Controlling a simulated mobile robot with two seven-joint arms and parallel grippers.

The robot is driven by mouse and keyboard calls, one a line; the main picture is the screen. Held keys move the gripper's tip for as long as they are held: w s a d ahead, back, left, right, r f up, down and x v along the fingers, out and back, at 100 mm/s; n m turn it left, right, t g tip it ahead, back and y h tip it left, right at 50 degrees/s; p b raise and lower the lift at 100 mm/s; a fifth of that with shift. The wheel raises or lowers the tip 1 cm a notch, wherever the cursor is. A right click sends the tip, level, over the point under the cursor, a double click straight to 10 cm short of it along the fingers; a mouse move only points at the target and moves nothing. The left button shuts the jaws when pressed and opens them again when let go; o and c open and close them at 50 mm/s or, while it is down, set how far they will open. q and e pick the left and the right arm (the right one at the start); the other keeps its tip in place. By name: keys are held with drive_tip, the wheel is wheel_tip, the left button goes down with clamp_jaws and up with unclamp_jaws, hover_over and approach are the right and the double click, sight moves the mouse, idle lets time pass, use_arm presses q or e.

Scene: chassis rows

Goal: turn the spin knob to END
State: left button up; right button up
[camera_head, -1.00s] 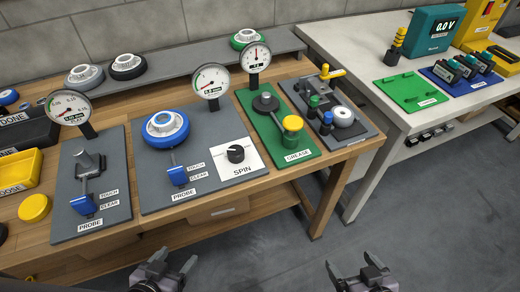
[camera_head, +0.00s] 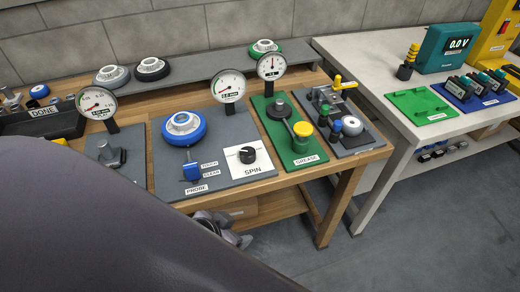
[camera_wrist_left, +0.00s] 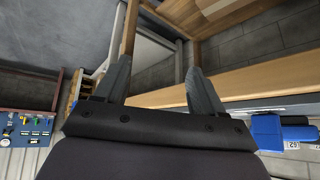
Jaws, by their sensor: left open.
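The spin knob (camera_head: 247,154) is a small black knob on a white plate (camera_head: 252,170) marked SPIN. The plate sits at the front right of the grey probe board (camera_head: 225,187). A marking END is too small to make out. My left gripper (camera_head: 226,226) shows in the head view just below the table's front edge, partly hidden by my arm, apart from the knob. In the left wrist view my left gripper (camera_wrist_left: 160,84) has its two fingers spread with nothing between them. My right gripper is in neither view.
A blue-ringed part (camera_head: 184,128) and a dial gauge (camera_head: 229,88) stand behind the knob. The blue probe block (camera_head: 191,171) is to its left, the green grease board (camera_head: 298,155) to its right. The wooden table edge (camera_head: 290,182) lies between my gripper and the knob.

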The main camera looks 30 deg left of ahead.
use_arm(q)
drive_tip(key=w+d+r+m+t+h, duration=0.1)
drive_tip(key=w+d+r+m+t, duration=0.1)
drive_tip(key=w+r+t, duration=0.7)
drive_tip(key=w+d+r+m+t+h, duration=0.1)
drive_tip(key=w+d+r+t, duration=0.1)
drive_tip(key=w+r, duration=0.85)
drive_tip(key=s+d+r+m+g+h, duration=0.25)
drive_tip(key=d+m+g+h, duration=0.25)
drive_tip(key=d+m+h, duration=0.3)
drive_tip(key=s+d+r+m+g+h, duration=0.2)
drive_tip(key=d+r+m+g+h, duration=0.3)
drive_tip(key=m+h, duration=0.4)
drive_tip(key=m+g+y, duration=0.2)
drive_tip(key=g+y, duration=0.6)
drive_tip(key=y, duration=1.1)
hover_over(248, 152)
wheel_tip(248, 152, down, 15)
drive_tip(key=shift+d+r, duration=0.15)
drive_tip(key=shift+r, duration=0.05)
drive_tip(key=shift+f+n, duration=0.2)
drive_tip(key=shift+n, duration=0.1)
wheel_tip(248, 152, down, 7)
drive_tip(key=shift+r+p, duration=0.15)
drive_tip(key=shift+p, duration=0.35)
drive_tip(key=c, duration=1.1)
